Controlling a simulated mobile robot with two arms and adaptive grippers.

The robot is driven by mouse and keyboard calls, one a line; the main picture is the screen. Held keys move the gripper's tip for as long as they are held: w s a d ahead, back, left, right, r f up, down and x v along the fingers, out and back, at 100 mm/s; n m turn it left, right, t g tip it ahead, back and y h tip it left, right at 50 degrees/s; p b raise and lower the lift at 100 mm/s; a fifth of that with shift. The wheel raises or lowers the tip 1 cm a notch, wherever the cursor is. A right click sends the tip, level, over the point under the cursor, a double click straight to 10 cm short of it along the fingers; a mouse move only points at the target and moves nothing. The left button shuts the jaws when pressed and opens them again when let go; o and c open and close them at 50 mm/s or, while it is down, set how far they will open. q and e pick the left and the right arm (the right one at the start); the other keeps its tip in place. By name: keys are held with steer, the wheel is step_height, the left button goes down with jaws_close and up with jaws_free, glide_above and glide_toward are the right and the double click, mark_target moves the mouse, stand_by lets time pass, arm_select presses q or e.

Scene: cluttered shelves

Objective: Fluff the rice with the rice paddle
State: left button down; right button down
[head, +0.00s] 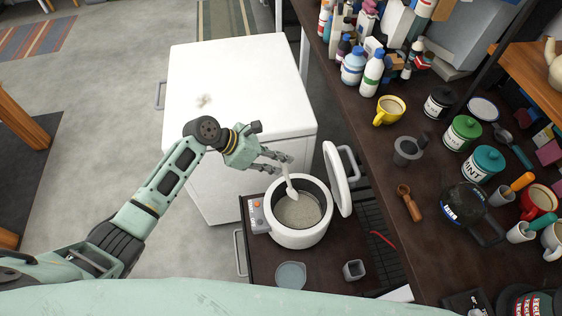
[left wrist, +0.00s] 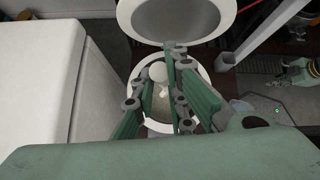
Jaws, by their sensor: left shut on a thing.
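The white rice cooker (head: 276,228) stands open on a dark brown surface, its lid (head: 338,178) raised on the right side. Pale rice (head: 300,211) lies inside the pot. My left gripper (head: 284,163) is above the cooker's back left rim, shut on the white rice paddle (head: 291,190). The paddle points down into the cooker's opening; I cannot tell whether its tip touches the rice. In the left wrist view, the fingers (left wrist: 170,105) hang over the pot, with the paddle's pale round end (left wrist: 158,73) between them.
A white cabinet (head: 240,80) stands behind and left of the cooker. A pale blue dish (head: 290,275) and small grey cup (head: 353,270) sit in front of it. The counter at right is crowded with a yellow mug (head: 389,110), jars, bottles and a wooden-handled scoop (head: 410,203).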

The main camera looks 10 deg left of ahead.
arm_select(q)
step_height(320, 180, down, 14)
steer(key=d+b, duration=0.2)
steer(key=b, duration=0.3)
steer(key=shift+s+d+b, duration=0.2)
steer(key=shift+d+b, duration=0.05)
steer(key=shift+b, duration=0.1)
stand_by(0.6)
